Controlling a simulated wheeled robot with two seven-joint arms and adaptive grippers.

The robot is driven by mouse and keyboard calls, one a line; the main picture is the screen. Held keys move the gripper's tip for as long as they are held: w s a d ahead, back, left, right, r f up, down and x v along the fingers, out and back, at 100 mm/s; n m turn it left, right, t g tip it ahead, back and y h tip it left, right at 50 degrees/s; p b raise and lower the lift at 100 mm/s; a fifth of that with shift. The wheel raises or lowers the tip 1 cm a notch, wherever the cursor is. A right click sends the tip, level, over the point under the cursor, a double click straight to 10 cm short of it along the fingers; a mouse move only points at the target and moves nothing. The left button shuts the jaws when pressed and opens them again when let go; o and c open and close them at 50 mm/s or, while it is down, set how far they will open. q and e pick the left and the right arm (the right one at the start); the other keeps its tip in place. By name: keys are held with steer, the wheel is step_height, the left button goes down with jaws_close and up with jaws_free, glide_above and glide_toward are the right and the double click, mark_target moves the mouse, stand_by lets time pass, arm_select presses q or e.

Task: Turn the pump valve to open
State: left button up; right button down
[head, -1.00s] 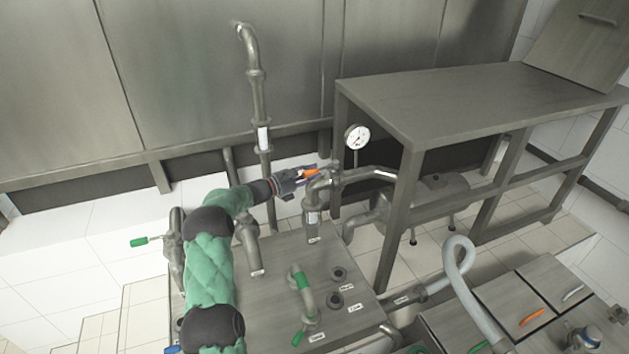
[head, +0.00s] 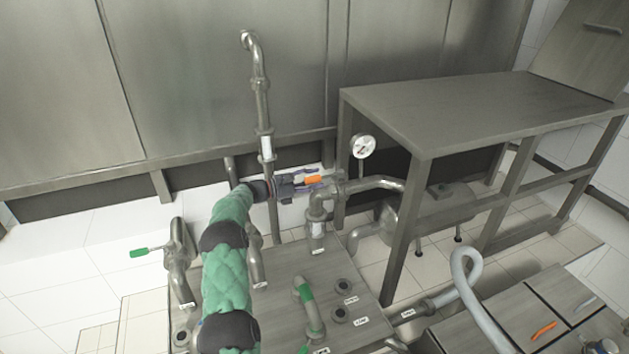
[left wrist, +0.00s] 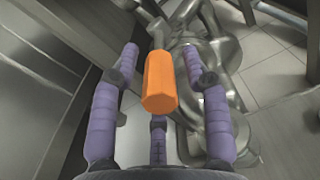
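The orange valve handle (head: 313,180) is on the pipework left of the pressure gauge, roughly level. It also shows large in the left wrist view (left wrist: 159,80), its end pointing toward my palm. My left gripper (head: 304,183) is at the handle, reaching from the left. In the left wrist view its purple fingers (left wrist: 160,62) are spread, one on each side of the handle and one below, with gaps visible beside it. Whether the lower finger touches the handle cannot be told. My right gripper is not in view.
The pressure gauge (head: 362,146) and a curved pipe (head: 375,184) are just right of the handle. A metal table (head: 470,110) stands further right. A green-handled valve (head: 139,253) is at left. Pipes rise from the grey bench top (head: 280,300) beneath my left arm.

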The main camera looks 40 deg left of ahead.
arm_select(q)
steer(key=shift+r, duration=0.1)
steer(key=v, duration=1.2)
